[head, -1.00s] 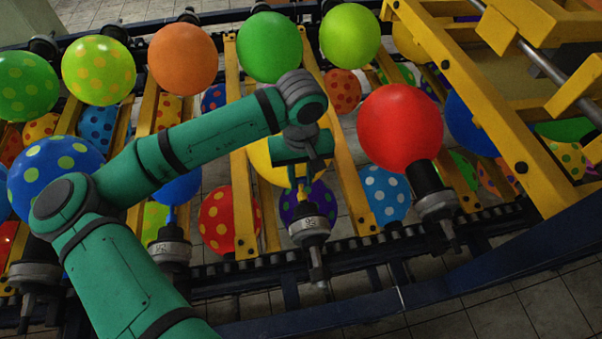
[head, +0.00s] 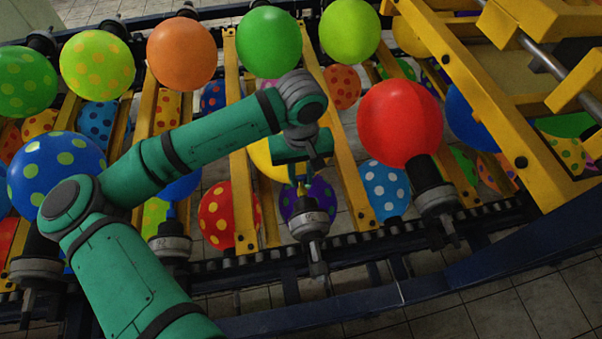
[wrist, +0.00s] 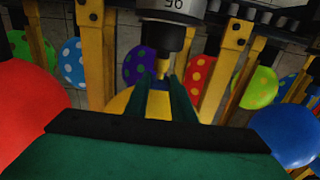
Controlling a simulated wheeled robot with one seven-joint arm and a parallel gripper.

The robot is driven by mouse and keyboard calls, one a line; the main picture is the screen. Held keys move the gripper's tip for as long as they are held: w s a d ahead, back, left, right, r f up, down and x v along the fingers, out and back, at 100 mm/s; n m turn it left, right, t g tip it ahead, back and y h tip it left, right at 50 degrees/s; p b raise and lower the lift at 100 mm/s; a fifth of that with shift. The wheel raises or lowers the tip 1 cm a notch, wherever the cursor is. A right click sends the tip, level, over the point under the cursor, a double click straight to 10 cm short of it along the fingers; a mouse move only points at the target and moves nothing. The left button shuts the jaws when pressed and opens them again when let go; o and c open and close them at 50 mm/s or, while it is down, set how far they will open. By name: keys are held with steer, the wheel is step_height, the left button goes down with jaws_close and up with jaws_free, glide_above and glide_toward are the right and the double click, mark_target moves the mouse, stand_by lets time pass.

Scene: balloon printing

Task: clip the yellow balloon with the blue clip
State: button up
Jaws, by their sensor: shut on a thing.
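The yellow balloon (head: 268,160) hangs behind my arm in the head view, partly hidden by the wrist. It also shows in the wrist view (wrist: 122,104) below its dark nozzle (wrist: 162,34), with its narrow yellow neck (wrist: 162,67) at the nozzle mouth. My gripper (head: 301,183) is at the neck, just above the grey-black nozzle in the head view. Its two green fingers (wrist: 163,80) stand on either side of the neck in the wrist view. A small blue piece, the blue clip (wrist: 160,85), shows between them, mostly hidden. Whether it encloses the neck is unclear.
A red balloon (head: 400,123) stands close on the right, and a dotted blue balloon (head: 57,170) on the left. Yellow rails (head: 345,150) run beside my gripper. A large yellow frame (head: 480,90) fills the upper right. Open tiled floor (head: 530,300) lies at the lower right.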

steer(key=shift+f, duration=1.25)
stand_by(1.1)
steer(key=o, duration=1)
steer(key=shift+r, duration=4.5)
steer(key=shift+s, duration=0.1)
